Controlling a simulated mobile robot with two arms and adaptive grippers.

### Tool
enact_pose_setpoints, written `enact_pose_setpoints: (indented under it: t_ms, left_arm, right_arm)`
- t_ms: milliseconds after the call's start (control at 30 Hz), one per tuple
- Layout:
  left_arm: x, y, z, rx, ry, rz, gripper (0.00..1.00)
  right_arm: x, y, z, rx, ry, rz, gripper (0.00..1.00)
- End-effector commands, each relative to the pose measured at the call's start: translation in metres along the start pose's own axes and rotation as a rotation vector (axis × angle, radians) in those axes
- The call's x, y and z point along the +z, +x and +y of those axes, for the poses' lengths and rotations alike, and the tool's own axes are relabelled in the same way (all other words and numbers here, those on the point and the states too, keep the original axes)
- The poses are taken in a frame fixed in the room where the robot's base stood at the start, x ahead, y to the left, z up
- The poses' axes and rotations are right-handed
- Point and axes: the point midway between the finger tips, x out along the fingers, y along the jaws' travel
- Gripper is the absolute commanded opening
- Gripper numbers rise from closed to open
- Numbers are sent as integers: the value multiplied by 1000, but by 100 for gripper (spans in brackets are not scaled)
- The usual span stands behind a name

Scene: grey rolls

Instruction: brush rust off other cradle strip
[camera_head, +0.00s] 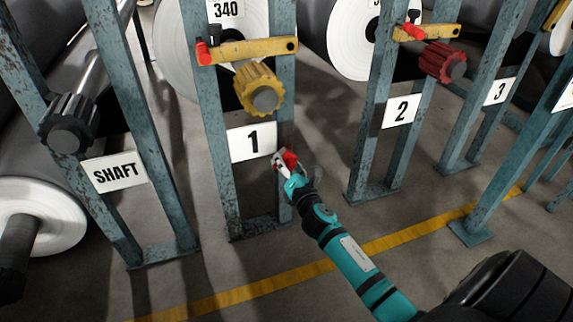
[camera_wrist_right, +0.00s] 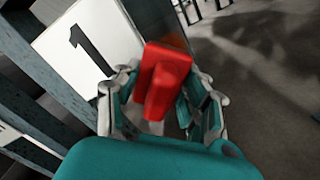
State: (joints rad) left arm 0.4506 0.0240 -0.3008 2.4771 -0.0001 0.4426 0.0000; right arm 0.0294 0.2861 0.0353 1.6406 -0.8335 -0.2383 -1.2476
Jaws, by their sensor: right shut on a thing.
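My right gripper (camera_head: 284,164) is shut on a red brush (camera_head: 291,157), beside the right post of the stand with the sign "1" (camera_head: 252,141). The right wrist view shows the red brush (camera_wrist_right: 163,75) between the fingers, with its bristles hidden. Its far end is close to the blue-grey post (camera_wrist_right: 146,18); I cannot tell if they touch. A small brownish rust patch (camera_wrist_right: 176,42) shows just beyond the brush. I cannot make out a separate cradle strip. My left gripper is not in view.
A yellow handwheel (camera_head: 258,88) and a yellow bar (camera_head: 247,50) are above on the same stand. Stand "2" (camera_head: 401,110) is to the right, the "SHAFT" stand (camera_head: 115,173) to the left. Floor with a yellow line (camera_head: 265,287) is open in front.

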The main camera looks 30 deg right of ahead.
Motion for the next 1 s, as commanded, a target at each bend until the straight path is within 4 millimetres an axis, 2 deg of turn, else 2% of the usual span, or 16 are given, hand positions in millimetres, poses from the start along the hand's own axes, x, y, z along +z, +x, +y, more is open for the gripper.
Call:
enact_pose_setpoints:
  t_ms: [1000]
  left_arm:
    - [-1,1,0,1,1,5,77]
  right_arm:
    - [2,17,-1,1,-1,0,2]
